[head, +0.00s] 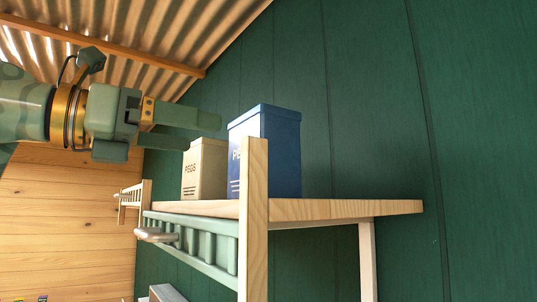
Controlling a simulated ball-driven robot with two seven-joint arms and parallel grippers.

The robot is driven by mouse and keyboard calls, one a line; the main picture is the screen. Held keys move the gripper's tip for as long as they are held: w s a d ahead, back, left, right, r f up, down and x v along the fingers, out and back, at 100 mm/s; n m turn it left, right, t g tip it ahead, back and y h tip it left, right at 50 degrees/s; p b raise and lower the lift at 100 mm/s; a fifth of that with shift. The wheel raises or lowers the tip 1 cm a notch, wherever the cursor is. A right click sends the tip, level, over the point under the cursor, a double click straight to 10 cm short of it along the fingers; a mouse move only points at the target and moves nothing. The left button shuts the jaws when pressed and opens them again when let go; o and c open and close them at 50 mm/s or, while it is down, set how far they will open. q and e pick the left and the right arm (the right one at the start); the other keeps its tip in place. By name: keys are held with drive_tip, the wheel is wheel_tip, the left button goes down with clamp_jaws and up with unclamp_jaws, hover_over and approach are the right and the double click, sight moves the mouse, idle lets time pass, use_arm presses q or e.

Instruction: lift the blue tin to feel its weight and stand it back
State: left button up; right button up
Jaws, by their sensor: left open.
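The blue tin (277,152) stands upright on the wooden shelf top (370,208), near its middle. A pale wooden post hides part of its front and most of its label. My left gripper (203,132) comes in from the left, with its two fingers pointing right toward the tin. It is open and empty, at about the height of the tin's upper part. In the picture a gap shows between the fingertips and the tin; how far apart they are in depth I cannot tell. My right gripper is not in view.
A beige tin (204,172) marked PEGS stands left of the blue tin, just below my fingers in the picture. The wooden post (254,215) rises at the shelf's front. The shelf top right of the blue tin is bare. A green wall (375,110) is behind.

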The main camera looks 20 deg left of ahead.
sight(235, 141)
use_arm(q)
drive_tip(key=p+x, duration=0.1)
drive_tip(key=x, duration=0.3)
drive_tip(key=shift+w+d+r, duration=0.15)
drive_tip(key=x, duration=0.2)
drive_tip(key=shift+w+d+p, duration=0.25)
drive_tip(key=shift+w+p, duration=0.05)
drive_tip(key=shift+w, duration=0.05)
drive_tip(key=shift+w+d, duration=0.15)
drive_tip(key=shift+w, duration=0.05)
drive_tip(key=p+x, duration=0.3)
drive_tip(key=x, duration=0.1)
drive_tip(key=shift+w+d+f, duration=0.25)
drive_tip(key=shift+w+f, duration=0.05)
drive_tip(key=shift+w, duration=0.05)
drive_tip(key=shift+s+a, duration=0.15)
drive_tip(key=c, duration=0.8)
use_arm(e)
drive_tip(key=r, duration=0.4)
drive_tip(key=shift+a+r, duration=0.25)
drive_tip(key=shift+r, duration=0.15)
